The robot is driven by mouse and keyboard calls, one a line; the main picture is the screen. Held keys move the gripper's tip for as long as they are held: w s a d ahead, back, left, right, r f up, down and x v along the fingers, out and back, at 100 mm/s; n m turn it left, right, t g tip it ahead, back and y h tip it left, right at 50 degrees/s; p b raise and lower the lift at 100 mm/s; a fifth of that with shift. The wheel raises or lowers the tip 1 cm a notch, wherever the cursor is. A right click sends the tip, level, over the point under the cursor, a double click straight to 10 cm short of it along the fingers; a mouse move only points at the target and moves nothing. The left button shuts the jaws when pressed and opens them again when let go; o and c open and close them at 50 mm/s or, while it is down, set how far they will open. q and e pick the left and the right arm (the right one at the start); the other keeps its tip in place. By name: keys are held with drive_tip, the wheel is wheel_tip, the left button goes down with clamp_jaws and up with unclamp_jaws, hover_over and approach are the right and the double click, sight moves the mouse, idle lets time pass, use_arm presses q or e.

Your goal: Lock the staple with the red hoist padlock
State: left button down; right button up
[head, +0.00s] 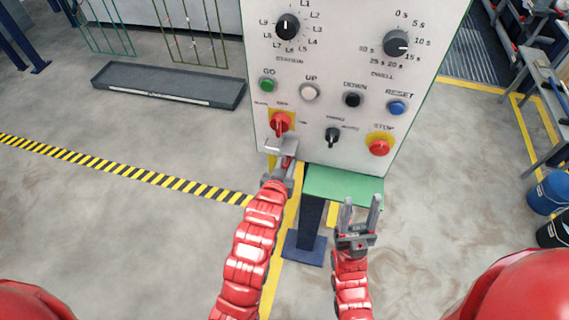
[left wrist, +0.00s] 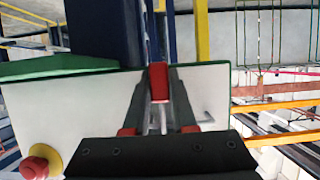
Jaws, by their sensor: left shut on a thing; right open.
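The red padlock (left wrist: 159,82) shows as a red block between the fingertips of my left gripper in the left wrist view. My left gripper (head: 285,165) is shut on it at the lower left corner of the control panel, just below the red rotary switch (head: 280,123) on its yellow plate. The gripper hides most of the padlock in the head view, and I cannot make out its shackle. I cannot clearly identify the staple; the gripper covers part of the panel there. My right gripper (head: 361,215) is open and empty, in front of the green shelf (head: 343,186).
The white control panel (head: 325,85) carries several knobs and buttons, including a red stop button (head: 379,148) at lower right. The panel stands on a blue post (head: 310,215). A dark tray (head: 168,84) lies on the floor at left.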

use_arm(q)
drive_tip(key=c, duration=1.4)
unclamp_jaws()
drive_tip(key=shift+c, duration=0.2)
clamp_jaws()
drive_tip(key=shift+r+p, duration=0.55)
drive_tip(key=shift+r, duration=0.75)
drive_tip(key=shift+f, duration=0.4)
drive_tip(key=o, duration=0.8)
unclamp_jaws()
